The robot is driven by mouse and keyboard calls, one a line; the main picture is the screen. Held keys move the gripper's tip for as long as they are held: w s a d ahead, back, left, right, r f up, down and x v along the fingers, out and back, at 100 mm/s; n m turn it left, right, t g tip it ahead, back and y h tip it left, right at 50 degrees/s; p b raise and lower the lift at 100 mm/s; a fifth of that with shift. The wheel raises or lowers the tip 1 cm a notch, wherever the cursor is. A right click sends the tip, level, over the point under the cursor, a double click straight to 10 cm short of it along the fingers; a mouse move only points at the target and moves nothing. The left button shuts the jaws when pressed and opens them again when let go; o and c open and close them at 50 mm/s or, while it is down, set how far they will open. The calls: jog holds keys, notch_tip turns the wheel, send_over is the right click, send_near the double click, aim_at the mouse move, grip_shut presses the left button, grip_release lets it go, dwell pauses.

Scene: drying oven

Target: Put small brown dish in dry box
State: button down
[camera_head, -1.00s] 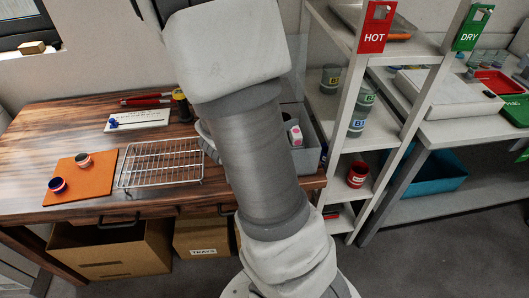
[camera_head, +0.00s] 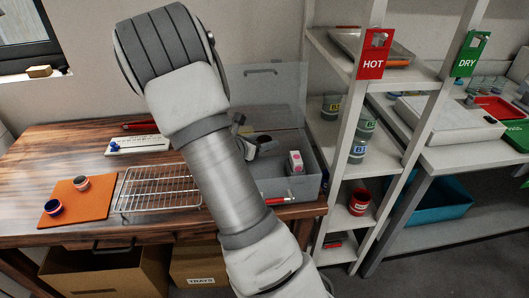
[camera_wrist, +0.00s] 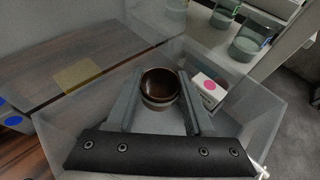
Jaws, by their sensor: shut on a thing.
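The small brown dish (camera_wrist: 160,88) sits between the two fingers of my gripper (camera_wrist: 162,103) in the wrist view, with its round open mouth facing the camera. My gripper is shut on it, over the inside of a grey see-through box. This dry box (camera_head: 310,178) stands at the right end of the wooden table, with its clear lid (camera_head: 275,90) raised at the back. In the head view my arm covers the box's left part, and the dish cannot be made out clearly. Whether the dish touches the box floor I cannot tell.
A white carton with pink dots (camera_head: 295,161) stands inside the box, right of the dish. A wire rack (camera_head: 158,188) and an orange mat (camera_head: 95,208) with two small cups lie to the left. A shelf post (camera_head: 345,130) rises close on the right.

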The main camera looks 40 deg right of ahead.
notch_tip(320, 180, down, 4)
jog(key=shift+f+b, duration=0.1)
jog(key=shift+b, duration=0.45)
jog(key=shift+f+b, duration=0.45)
jog(key=shift+b, duration=0.1)
jog(key=shift+f, duration=0.1)
jog(key=shift+c, duration=1.4)
grip_release()
